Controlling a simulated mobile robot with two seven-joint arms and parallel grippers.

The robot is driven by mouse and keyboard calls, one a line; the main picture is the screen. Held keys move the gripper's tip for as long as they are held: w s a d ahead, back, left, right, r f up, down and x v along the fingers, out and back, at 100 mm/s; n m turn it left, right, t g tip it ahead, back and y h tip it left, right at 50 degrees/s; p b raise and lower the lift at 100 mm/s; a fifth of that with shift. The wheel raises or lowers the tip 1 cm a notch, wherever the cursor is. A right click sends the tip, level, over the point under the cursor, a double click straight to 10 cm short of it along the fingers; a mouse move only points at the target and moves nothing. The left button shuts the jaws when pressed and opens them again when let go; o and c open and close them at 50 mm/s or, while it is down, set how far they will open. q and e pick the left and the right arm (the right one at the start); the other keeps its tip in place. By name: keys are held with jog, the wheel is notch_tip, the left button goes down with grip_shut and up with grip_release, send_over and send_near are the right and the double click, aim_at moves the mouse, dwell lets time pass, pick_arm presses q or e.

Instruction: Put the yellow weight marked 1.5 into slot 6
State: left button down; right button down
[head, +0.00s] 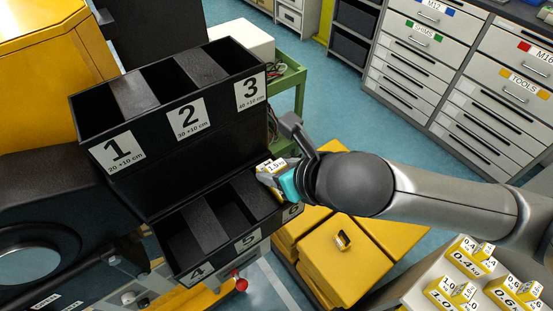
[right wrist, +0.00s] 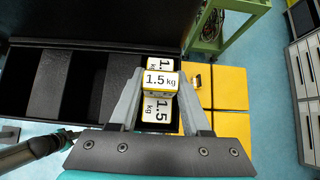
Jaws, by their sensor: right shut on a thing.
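The yellow weight marked 1.5 (head: 271,166) has white labels and is held upright at the right end of the lower row of black slots. My right gripper (head: 276,176) is shut on it; in the right wrist view the fingers stand on both sides of the weight's labelled top (right wrist: 160,83). The weight is over or in the mouth of slot 6, whose number plate (head: 293,211) is partly covered by my gripper. I cannot tell how deep the weight sits.
Slots 4 (head: 184,247) and 5 (head: 234,214) look empty. The upper rack (head: 165,85) with slots 1, 2 and 3 stands behind and above. Several other weights (head: 473,256) stand on a grey surface at the lower right. Yellow boxes (head: 345,262) lie below the rack's right side.

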jog(key=shift+w+a+r, duration=0.1)
jog(key=shift+r, duration=0.1)
jog(key=c, duration=0.8)
grip_release()
jog(key=shift+f, duration=0.35)
jog(key=o, duration=0.4)
jog(key=shift+o, duration=0.2)
jog(key=shift+r, duration=0.15)
